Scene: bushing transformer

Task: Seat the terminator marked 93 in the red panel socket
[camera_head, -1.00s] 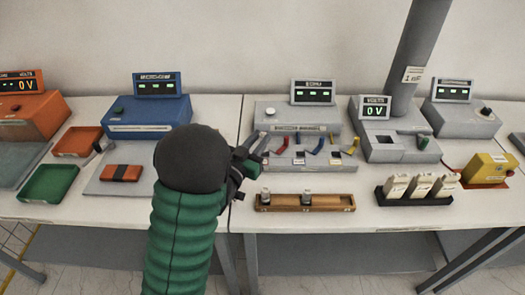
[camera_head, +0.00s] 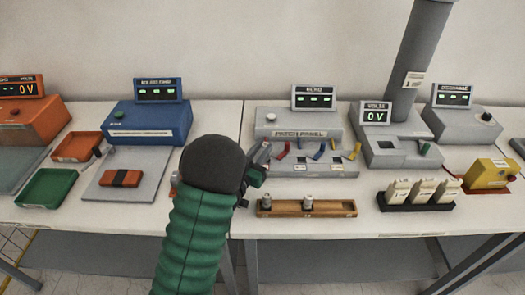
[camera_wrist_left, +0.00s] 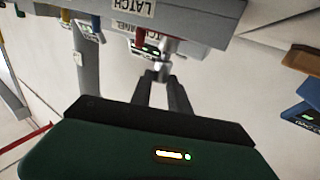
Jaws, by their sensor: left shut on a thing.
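My left gripper (camera_head: 256,168) is at the left end of the grey patch panel (camera_head: 305,132). In the left wrist view its fingers (camera_wrist_left: 166,82) are shut on a small silver terminator (camera_wrist_left: 162,60), whose far end is close to the panel's face. Whether it touches the panel, and its number, I cannot tell. A red part (camera_wrist_left: 140,38) on the panel stands just beside it in the wrist view. My right gripper is not in view.
A wooden rack (camera_head: 330,208) with two silver terminators (camera_head: 307,200) stands in front of the panel. Blue (camera_head: 319,152) and yellow (camera_head: 354,152) levers are on the panel. A black tray (camera_head: 415,207) with white blocks is at the right. A blue instrument (camera_head: 150,120) stands left.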

